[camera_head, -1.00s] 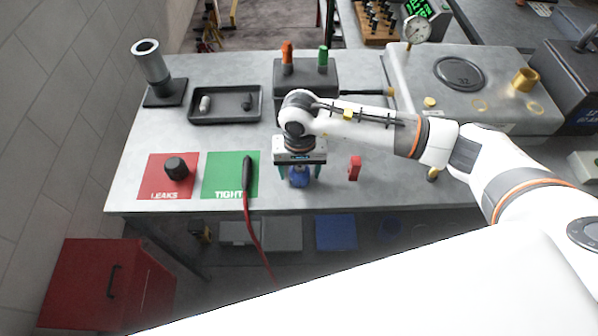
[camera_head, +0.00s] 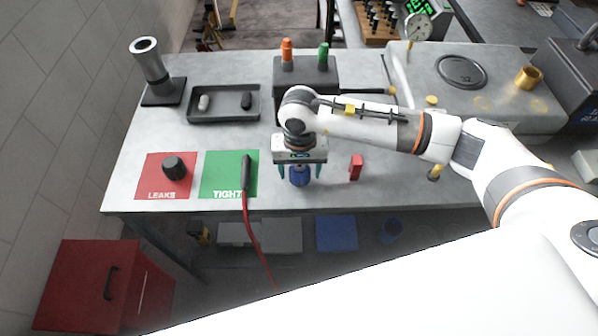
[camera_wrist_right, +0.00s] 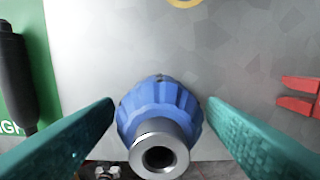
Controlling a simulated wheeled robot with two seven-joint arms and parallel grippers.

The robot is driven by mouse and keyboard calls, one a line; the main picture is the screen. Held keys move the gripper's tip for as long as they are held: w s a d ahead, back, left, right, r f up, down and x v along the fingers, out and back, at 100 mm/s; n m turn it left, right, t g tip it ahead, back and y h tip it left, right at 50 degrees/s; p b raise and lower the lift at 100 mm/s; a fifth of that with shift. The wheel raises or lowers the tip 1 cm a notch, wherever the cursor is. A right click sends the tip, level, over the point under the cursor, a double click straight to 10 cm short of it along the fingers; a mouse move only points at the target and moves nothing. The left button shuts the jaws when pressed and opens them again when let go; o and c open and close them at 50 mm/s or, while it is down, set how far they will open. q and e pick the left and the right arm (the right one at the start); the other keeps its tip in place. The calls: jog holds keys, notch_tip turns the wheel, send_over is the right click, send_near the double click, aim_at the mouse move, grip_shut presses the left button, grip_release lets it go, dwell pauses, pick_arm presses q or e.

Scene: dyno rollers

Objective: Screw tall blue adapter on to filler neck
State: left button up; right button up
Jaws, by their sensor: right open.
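The blue adapter (camera_head: 300,176) stands on the table near its front edge. In the right wrist view the adapter (camera_wrist_right: 159,108) shows a ribbed blue body and a hollow metal end. My right gripper (camera_head: 300,170) is open above it, with one teal finger on each side. The wrist view shows these fingers (camera_wrist_right: 161,104) close to the blue body, with narrow gaps. A grey tilted pipe (camera_head: 151,64) on a dark base at the back left looks like the filler neck. My left gripper is not in view.
A red block (camera_head: 356,167) stands just right of the gripper. A black-handled tool (camera_head: 246,172) with a red hose lies on the green TIGHT mat (camera_head: 216,176). A black cap (camera_head: 174,167) sits on the red LEAKS mat (camera_head: 150,187). A dark tray (camera_head: 222,118) lies behind.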

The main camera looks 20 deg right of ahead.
jog(key=c, duration=0.9)
jog(key=shift+r+p, duration=0.95)
jog(key=shift+r, duration=2.1)
jog(key=shift+c, duration=0.2)
